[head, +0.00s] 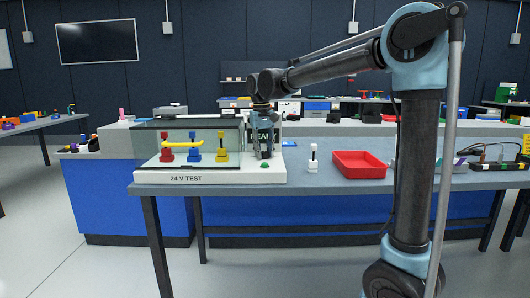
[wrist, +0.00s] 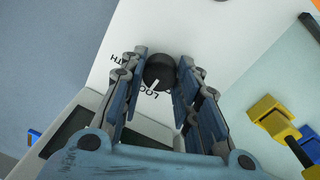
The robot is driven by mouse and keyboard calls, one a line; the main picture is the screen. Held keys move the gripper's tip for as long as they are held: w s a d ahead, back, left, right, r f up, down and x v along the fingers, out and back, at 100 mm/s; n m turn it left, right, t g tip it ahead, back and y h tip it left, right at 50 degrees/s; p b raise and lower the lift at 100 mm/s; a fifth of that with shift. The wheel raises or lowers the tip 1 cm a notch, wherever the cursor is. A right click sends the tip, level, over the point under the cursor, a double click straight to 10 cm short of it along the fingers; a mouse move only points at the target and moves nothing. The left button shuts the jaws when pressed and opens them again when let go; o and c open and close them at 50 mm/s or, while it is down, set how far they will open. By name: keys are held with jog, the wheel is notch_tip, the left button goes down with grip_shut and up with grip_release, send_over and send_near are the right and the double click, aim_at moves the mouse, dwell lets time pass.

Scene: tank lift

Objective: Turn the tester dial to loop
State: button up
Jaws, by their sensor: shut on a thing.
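The tester (head: 210,177) is a white unit marked "24 V TEST" on the bench. My gripper (head: 265,152) points down over its right part, and the dial is hidden there in the head view. In the wrist view the black round dial (wrist: 158,72) has a white pointer line aimed to the lower left, toward lettering that reads "LOO", partly covered. Other lettering ending in "TH" lies left of it. My gripper (wrist: 160,68) is shut on the dial, one finger on each side. A dark screen (head: 273,133) behind the gripper shows partly hidden letters.
A glass case (head: 232,150) on the tester's left holds red, blue and yellow posts with a yellow bar. A green button (head: 265,165) is at the tester's front. A white switch-like piece (head: 313,160) and a red tray (head: 358,164) stand to the right.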

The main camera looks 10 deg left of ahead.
aim_at(263, 152)
jog(key=shift+w, duration=0.2)
jog(key=o, duration=1.1)
jog(key=shift+s, duration=0.1)
jog(key=r, duration=1.2)
jog(key=shift+s+a, duration=0.1)
jog(key=shift+a, duration=0.15)
